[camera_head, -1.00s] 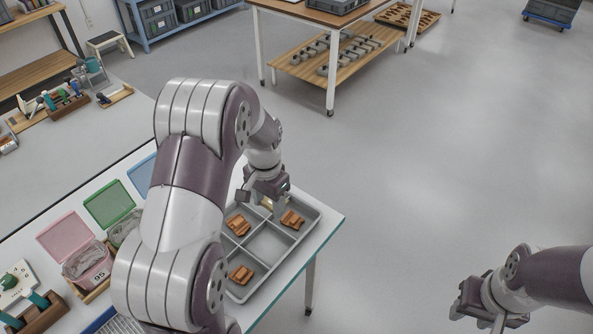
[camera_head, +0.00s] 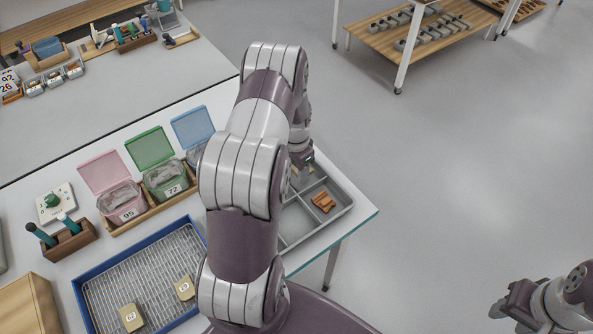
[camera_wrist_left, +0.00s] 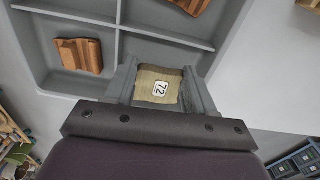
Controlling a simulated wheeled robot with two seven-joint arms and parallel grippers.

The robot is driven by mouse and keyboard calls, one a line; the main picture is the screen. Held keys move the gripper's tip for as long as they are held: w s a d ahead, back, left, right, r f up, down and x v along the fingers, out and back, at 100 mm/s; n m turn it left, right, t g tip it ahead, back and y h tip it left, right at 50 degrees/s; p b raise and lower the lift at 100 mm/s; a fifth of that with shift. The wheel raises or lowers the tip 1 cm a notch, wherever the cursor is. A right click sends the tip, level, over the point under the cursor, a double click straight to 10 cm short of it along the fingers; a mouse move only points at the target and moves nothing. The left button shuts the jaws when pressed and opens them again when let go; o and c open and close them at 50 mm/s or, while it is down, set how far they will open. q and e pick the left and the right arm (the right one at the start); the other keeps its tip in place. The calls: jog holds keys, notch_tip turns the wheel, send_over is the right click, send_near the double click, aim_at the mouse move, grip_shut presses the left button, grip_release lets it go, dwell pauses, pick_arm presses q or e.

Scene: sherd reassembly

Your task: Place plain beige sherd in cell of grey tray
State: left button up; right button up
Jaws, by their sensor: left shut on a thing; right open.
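My left gripper (camera_wrist_left: 163,92) is shut on a plain beige sherd (camera_wrist_left: 158,86) with a white "72" label in the left wrist view. The sherd sits between the two fingers, over or in a cell of the grey tray (camera_wrist_left: 226,18); I cannot tell if it touches the floor. In the head view the left gripper (camera_head: 302,172) is at the far side of the grey tray (camera_head: 288,228), and my arm hides part of that tray. My right gripper (camera_head: 507,306) is open and empty, away from the table at lower right.
Terracotta sherds lie in other tray cells, one by the right rim (camera_head: 323,202) and one to the left in the wrist view (camera_wrist_left: 80,56). A blue tray (camera_head: 90,287) with a wire rack holds beige sherds. Lidded pink (camera_head: 120,200), green and blue bins stand behind.

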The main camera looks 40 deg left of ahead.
pick_arm(q)
notch_tip(320, 180, down, 2)
jog(key=shift+w+f, duration=0.1)
jog(key=shift+f, duration=0.2)
jog(key=o, duration=1)
jog(key=shift+o, duration=0.2)
jog(key=shift+r, duration=0.1)
